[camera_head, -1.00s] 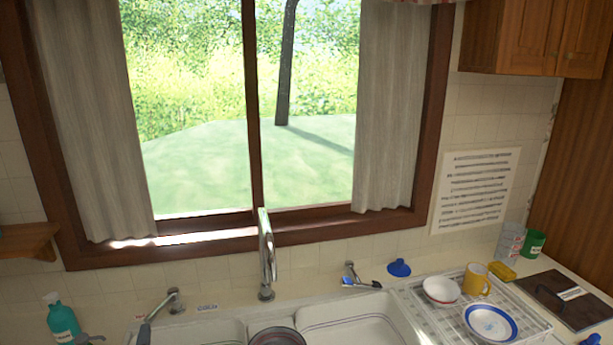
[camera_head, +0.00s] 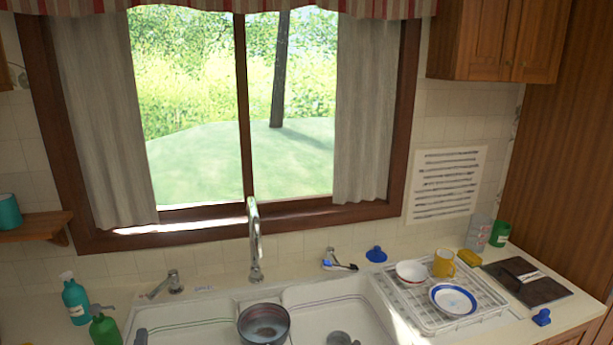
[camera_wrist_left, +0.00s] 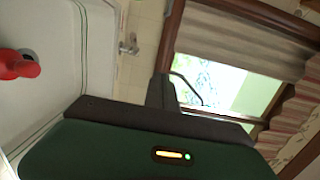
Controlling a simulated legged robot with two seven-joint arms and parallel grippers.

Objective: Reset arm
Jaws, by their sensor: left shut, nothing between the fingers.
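My left gripper (camera_wrist_left: 163,82) shows only in the left wrist view, as a dark green body with a black front and a small lit indicator. Its short dark fingers are together and hold nothing. Behind it, in the tilted view, are the window and curtain. No gripper shows clearly in the head view. My right gripper is out of sight.
The double sink (camera_head: 350,315) holds a dark pot (camera_head: 264,324) under the faucet (camera_head: 254,240). A dish rack (camera_head: 415,312) with a white bowl, blue-rimmed plate and yellow mug stands right. Teal (camera_head: 75,301) and green bottles (camera_head: 104,330) stand left. A red object (camera_wrist_left: 18,65) shows near the sink.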

